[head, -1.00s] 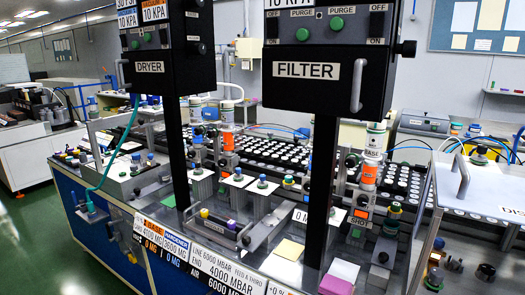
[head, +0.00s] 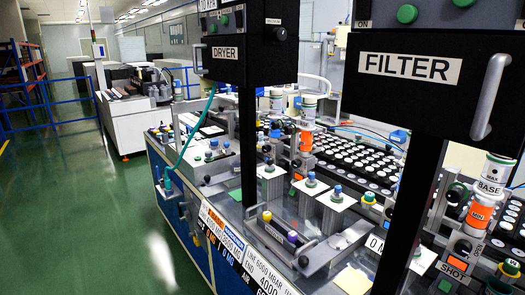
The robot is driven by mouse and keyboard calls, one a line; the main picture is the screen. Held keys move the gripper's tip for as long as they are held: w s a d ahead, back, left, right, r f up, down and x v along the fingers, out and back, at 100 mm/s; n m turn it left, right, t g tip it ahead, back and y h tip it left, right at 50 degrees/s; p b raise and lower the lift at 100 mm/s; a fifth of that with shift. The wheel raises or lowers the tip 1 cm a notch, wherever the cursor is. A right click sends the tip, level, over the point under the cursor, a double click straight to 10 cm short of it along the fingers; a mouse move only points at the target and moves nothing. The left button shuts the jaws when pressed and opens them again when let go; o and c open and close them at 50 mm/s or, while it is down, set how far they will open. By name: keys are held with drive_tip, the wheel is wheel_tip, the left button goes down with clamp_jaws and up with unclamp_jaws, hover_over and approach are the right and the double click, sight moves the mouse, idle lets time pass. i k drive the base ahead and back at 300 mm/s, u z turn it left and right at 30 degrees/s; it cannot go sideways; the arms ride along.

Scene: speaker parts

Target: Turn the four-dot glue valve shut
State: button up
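My gripper is not in view. Several small valve-like knobs with blue or green caps stand on pale blocks on the bench, among them a middle blue-capped knob (head: 311,180) and one to its right (head: 337,191). A grey holder near the front edge has a yellow-tipped knob (head: 267,216) and a purple-tipped knob (head: 292,237). Dot marks are too small to read, so I cannot tell which is the four-dot glue valve or how it is turned.
The black FILTER box (head: 415,75) and DRYER box (head: 240,60) hang on dark posts that hide parts of the bench. White-and-orange cartridges stand at the back (head: 307,115) and right (head: 485,200). A green floor (head: 110,220) lies open at the left, with blue railings (head: 50,125) beyond.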

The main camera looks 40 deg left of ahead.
sight(267, 149)
drive_tip(key=u, duration=2.2)
drive_tip(key=i, duration=0.45)
drive_tip(key=u, duration=1.15)
drive_tip(key=i, duration=2.3)
drive_tip(key=z, duration=1.05)
drive_tip(key=i, duration=0.25)
drive_tip(key=z, duration=0.25)
